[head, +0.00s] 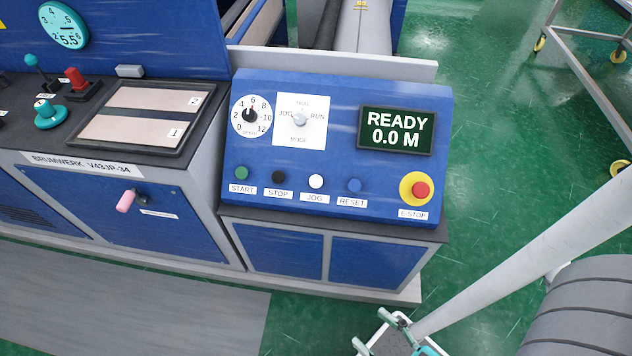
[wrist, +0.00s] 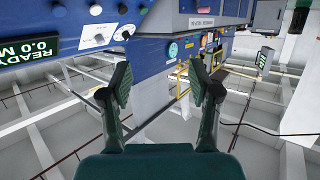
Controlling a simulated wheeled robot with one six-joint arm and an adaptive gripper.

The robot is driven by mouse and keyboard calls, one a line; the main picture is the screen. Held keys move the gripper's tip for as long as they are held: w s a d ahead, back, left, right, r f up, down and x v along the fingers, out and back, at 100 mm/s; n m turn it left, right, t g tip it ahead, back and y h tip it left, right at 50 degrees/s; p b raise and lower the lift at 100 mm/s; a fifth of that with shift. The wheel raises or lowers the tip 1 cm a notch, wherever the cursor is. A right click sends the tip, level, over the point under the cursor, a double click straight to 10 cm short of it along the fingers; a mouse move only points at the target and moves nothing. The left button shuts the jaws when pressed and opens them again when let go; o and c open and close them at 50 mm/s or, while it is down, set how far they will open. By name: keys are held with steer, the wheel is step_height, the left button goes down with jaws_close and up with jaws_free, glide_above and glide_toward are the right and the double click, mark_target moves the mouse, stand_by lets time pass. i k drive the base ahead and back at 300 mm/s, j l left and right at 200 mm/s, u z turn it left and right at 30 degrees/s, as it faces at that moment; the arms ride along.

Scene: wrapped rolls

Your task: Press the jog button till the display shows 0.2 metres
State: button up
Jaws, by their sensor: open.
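The blue control panel (head: 335,150) stands in the middle of the head view. Its display (head: 396,129) reads READY 0.0 M. The white jog button (head: 316,181) sits above its JOG label, between the black stop button (head: 279,177) and the blue reset button (head: 354,185). The mode knob (head: 300,119) is on a white plate marked JOG and RUN. My gripper (wrist: 161,82) is open and empty in the wrist view, its two dark fingers apart. The display also shows at the left edge there (wrist: 28,48). Nothing is between the fingertips, and neither finger visibly touches the panel.
The red e-stop (head: 421,190) on a yellow ring is at the panel's right end. The green start button (head: 241,173) is at its left end. A machine console with levers and a pink handle (head: 126,201) adjoins on the left. A wheeled metal frame (head: 585,75) stands at upper right.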

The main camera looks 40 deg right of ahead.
mark_target(315, 180)
steer(key=k+l+u, duration=0.15)
steer(key=l+u, duration=0.2)
steer(key=k+l+u, duration=0.4)
steer(key=l+u, duration=0.25)
